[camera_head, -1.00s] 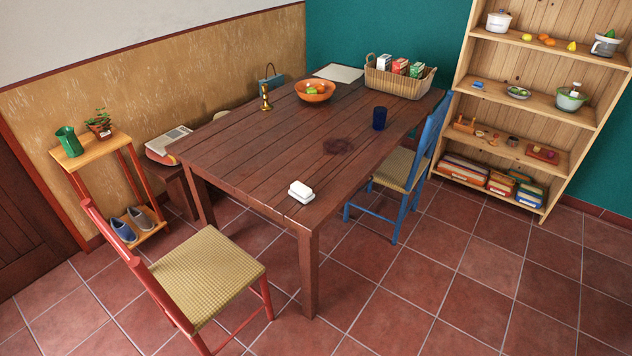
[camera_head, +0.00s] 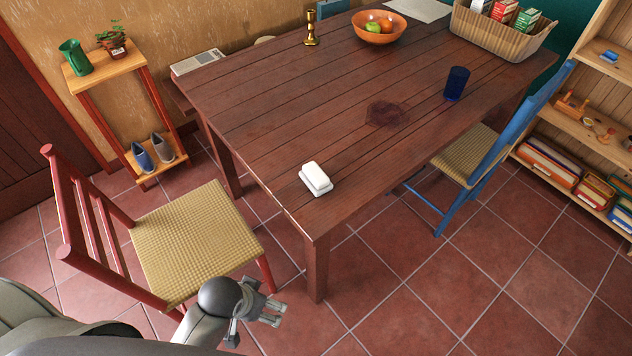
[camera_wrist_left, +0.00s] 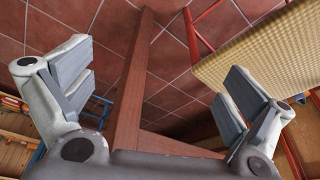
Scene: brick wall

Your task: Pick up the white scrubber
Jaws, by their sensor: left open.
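The white scrubber (camera_head: 315,179) lies on the near corner of the dark wooden table (camera_head: 262,126) in the head view. It is a white block with a paler, flatter layer beneath. My left gripper (camera_head: 272,311) is low at the bottom of the head view, beside the red chair and short of the table corner, apart from the scrubber. In the left wrist view the two fingers (camera_wrist_left: 160,92) stand wide open with nothing between them. A table leg (camera_wrist_left: 135,85) shows beyond them. The scrubber is not visible in the left wrist view. My right gripper is not in view.
A red chair with a woven seat (camera_head: 196,239) stands left of the table's near end. A blue chair (camera_head: 474,150) is at the right side. A dark blue cup (camera_head: 456,83), a fruit bowl (camera_head: 379,28) and a dark stain lie farther back. Table around the scrubber is clear.

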